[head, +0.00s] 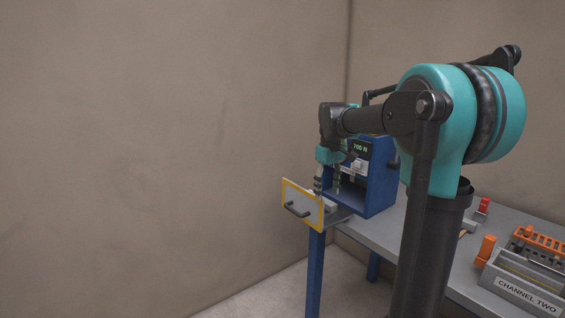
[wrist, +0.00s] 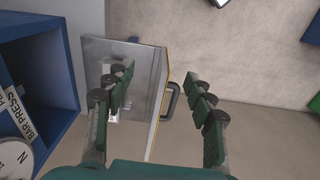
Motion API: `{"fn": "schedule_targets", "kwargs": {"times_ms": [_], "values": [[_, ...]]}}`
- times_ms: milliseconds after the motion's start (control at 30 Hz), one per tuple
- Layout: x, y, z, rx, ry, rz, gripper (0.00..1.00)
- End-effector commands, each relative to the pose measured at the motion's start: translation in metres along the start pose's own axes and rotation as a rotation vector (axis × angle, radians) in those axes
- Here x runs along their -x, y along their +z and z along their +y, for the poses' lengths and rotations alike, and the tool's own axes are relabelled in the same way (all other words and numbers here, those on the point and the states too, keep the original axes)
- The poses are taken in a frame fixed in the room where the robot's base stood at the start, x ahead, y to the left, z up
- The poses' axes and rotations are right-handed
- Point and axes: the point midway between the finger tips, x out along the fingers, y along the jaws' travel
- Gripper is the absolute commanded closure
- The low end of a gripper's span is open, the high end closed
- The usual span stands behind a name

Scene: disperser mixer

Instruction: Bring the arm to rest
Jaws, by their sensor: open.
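The wrist view shows the panel edge (wrist: 154,115) and handle (wrist: 173,100) between the fingers in the picture; I cannot tell whether anything touches. My arm is bent and reaches out to the left over the table.
The cabinet stands on a grey table (head: 448,246) with blue legs, near the room corner. Its display reads 700 N. A grey bin (head: 520,285) marked CHANNEL TWO and an orange rack (head: 540,239) stand at the right. Floor left of the table is clear.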

Motion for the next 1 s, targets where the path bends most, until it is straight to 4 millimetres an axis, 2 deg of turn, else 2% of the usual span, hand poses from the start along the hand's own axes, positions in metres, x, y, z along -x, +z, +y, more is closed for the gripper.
{"fn": "schedule_targets", "kwargs": {"times_ms": [267,467,567,800,900,1000], "values": [[-0.029,0.028,-0.009,-0.079,0.021,0.043,0.45],[-0.065,0.064,-0.021,-0.175,0.044,0.095,0.45],[-0.090,0.089,-0.032,-0.239,0.057,0.132,0.45],[-0.172,0.180,-0.074,-0.453,0.091,0.262,0.45],[-0.196,0.208,-0.088,-0.520,0.097,0.304,0.45],[-0.210,0.226,-0.098,-0.562,0.100,0.331,0.45]]}}
